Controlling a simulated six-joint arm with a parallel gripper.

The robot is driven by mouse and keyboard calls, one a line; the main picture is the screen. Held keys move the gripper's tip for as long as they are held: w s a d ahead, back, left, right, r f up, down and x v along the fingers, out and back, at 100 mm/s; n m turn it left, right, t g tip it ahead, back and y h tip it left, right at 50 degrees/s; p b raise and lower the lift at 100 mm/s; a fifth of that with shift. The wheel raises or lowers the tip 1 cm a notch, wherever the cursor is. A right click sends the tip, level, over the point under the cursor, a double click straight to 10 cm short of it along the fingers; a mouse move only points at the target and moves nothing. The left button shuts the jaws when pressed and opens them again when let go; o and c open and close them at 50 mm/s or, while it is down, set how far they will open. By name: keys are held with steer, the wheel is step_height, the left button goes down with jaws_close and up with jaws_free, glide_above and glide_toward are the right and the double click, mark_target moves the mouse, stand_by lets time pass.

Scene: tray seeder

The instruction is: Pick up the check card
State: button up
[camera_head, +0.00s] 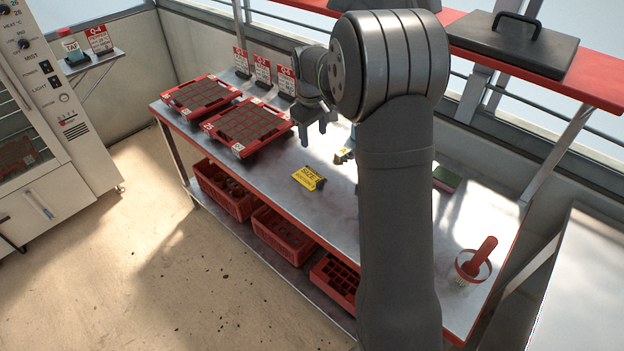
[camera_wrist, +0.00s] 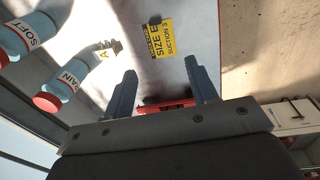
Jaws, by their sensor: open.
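The yellow check card (camera_head: 308,178) sits on the metal bench top near its front edge, right of the red trays. It also shows in the wrist view (camera_wrist: 160,40), with black print reading "SIZE E" and "SUCTION 3". My gripper (camera_head: 315,132) is above the bench, behind the card in the head view and apart from it. Its two blue-grey fingers (camera_wrist: 160,70) are spread with nothing held between them. In the wrist view the card lies beyond the fingertips, roughly in line with the gap.
Two red seed trays (camera_head: 240,151) (camera_head: 167,101) stand left on the bench, with red-and-white number signs (camera_head: 262,70) behind. Bottles marked "SOFT" (camera_wrist: 28,32) and "RAIN" (camera_wrist: 65,85) are beside my gripper.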

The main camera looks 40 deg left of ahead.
step_height(320, 180, down, 3)
steer(key=w+g, duration=0.1)
steer(key=w, duration=0.2)
glide_above(320, 181)
steer(key=f, duration=1.2)
steer(key=shift+s+a, duration=0.1)
steer(key=shift+s, duration=0.2)
steer(key=shift+w+f, duration=0.15)
steer(key=shift+f, duration=1.2)
steer(key=shift+w+f, duration=0.1)
steer(key=shift+f, duration=1.25)
steer(key=c, duration=1.1)
steer(key=shift+r, duration=0.1)
